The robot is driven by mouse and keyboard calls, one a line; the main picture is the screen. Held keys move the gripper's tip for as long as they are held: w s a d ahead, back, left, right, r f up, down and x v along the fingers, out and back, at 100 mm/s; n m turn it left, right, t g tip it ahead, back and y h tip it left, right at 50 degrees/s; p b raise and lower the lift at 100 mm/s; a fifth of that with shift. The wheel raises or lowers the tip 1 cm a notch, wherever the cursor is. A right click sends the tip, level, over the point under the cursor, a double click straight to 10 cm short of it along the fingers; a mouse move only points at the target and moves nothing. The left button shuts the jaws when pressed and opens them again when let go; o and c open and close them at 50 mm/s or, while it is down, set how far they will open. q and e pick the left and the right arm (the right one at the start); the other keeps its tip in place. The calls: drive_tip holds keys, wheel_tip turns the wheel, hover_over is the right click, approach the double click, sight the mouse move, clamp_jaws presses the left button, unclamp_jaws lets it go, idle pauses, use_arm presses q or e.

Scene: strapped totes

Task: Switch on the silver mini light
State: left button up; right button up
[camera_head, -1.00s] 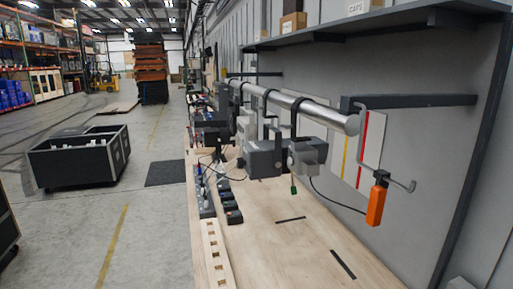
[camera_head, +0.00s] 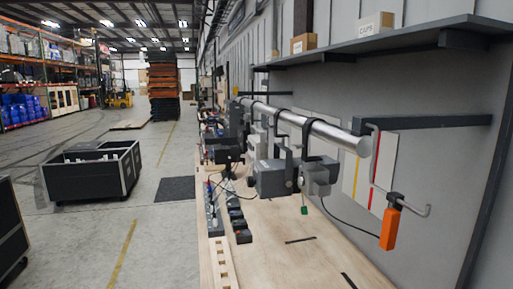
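A grey box-shaped light (camera_head: 270,178) hangs by a dark clamp from a silver horizontal pipe (camera_head: 325,132) above the workbench. A lighter grey boxy part (camera_head: 317,178) sits at its right end, and a small green tag (camera_head: 304,210) hangs below. Darker lights (camera_head: 227,147) hang farther along the pipe. I cannot tell for sure which of these is the silver mini light, nor whether any is lit; no switch can be made out. Neither of my grippers is in view.
The wooden workbench (camera_head: 285,262) holds a power strip and several dark blocks (camera_head: 237,222) along its left side. An orange-handled tool (camera_head: 390,225) hangs at the right. A shelf (camera_head: 390,40) juts out above.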

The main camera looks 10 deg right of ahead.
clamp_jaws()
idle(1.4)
